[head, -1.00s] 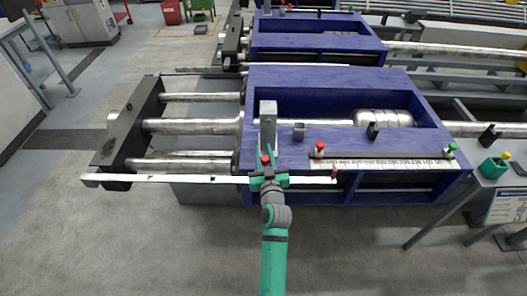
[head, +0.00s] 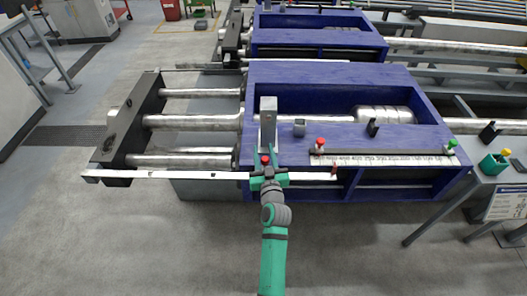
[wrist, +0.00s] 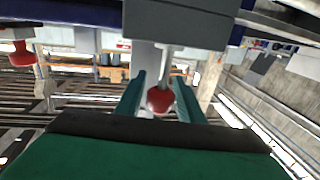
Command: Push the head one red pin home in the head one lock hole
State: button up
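A red-knobbed pin (head: 265,160) is at the front of the blue frame, below an upright grey post (head: 268,118). In the wrist view the red knob (wrist: 160,99) sits between my two teal fingers, its pale stem running up to a grey block (wrist: 180,22). My gripper (head: 268,176) is at the pin. In the wrist view my gripper (wrist: 160,92) looks open, with a narrow gap on each side of the knob. The hole and the depth of the stem in it are hidden.
A second red knob (head: 320,143) and a green knob (head: 452,144) stand at the ends of a white scale (head: 385,160). A side table (head: 505,172) stands at right. The floor in front is clear.

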jog(key=shift+o, duration=0.7)
jog(key=s, duration=0.3)
jog(key=s+d, duration=0.1)
jog(key=s, duration=0.6)
jog(key=shift+s+d, duration=0.35)
jog(key=shift+d, duration=0.05)
